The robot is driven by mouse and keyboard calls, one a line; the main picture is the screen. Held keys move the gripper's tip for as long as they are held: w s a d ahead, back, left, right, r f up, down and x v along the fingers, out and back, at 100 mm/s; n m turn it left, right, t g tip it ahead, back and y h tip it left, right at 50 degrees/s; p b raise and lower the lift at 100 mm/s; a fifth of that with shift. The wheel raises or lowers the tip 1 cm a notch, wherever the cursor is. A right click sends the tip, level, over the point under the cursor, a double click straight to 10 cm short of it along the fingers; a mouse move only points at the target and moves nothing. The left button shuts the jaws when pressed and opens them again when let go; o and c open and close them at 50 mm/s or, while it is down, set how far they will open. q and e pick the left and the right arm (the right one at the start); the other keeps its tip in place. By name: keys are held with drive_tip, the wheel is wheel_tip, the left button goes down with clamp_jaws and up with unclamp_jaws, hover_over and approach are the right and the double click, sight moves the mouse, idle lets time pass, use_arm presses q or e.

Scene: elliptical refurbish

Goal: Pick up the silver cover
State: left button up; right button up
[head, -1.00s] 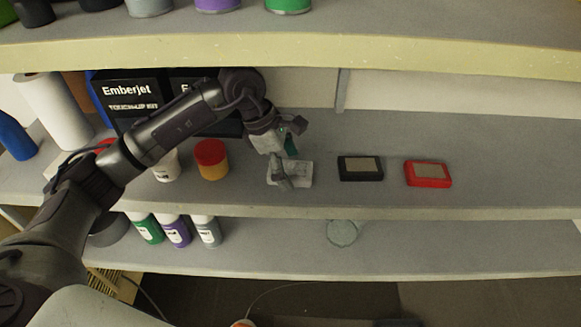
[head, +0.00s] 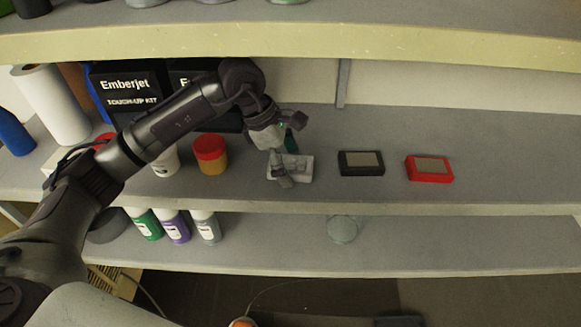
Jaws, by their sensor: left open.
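The silver cover (head: 301,167) looks like a small light grey, rectangular piece. It lies on the middle shelf, left of a matching black piece and a red one. My left gripper (head: 281,172) is directly over it with its fingers pointing down, and it is open. The fingers hide the cover's left and middle part. I cannot tell whether they touch it. My right gripper is not in view.
The black piece (head: 361,163) and red piece (head: 429,168) lie to the right. A red-lidded yellow jar (head: 210,155) stands to the left. The upper shelf edge (head: 420,45) runs above. A round grey disc (head: 343,229) is on the lower shelf.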

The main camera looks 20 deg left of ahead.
use_arm(q)
drive_tip(key=shift+c, duration=0.2)
drive_tip(key=c, duration=1.4)
drive_tip(key=shift+r, duration=0.1)
